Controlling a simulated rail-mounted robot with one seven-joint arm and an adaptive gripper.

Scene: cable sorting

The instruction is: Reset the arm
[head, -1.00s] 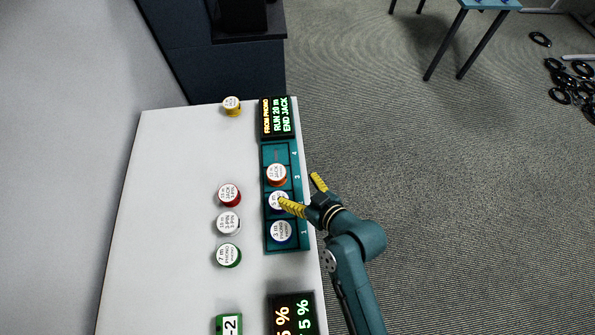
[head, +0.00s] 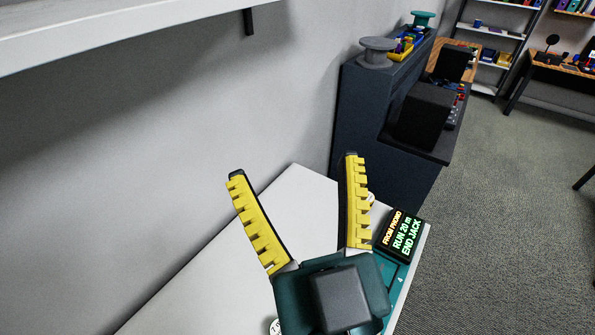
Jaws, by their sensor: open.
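My gripper (head: 295,170) is in the lower middle of the head view, close to the camera, with its two yellow toothed fingers spread wide apart. Nothing is between the fingers. It is raised above the white table (head: 300,190) and hides much of it. A corner of the teal numbered tray (head: 399,272) shows to the right of my gripper, with the mark 4 visible. The rest of the tray and the reels in it are hidden.
A black sign (head: 402,236) reading "FROM PHONO RUN 20 m END JACK" stands at the table's right edge. Part of a reel (head: 275,327) shows at the bottom. A dark cabinet (head: 365,130) stands behind the table. A white shelf (head: 130,30) is at upper left.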

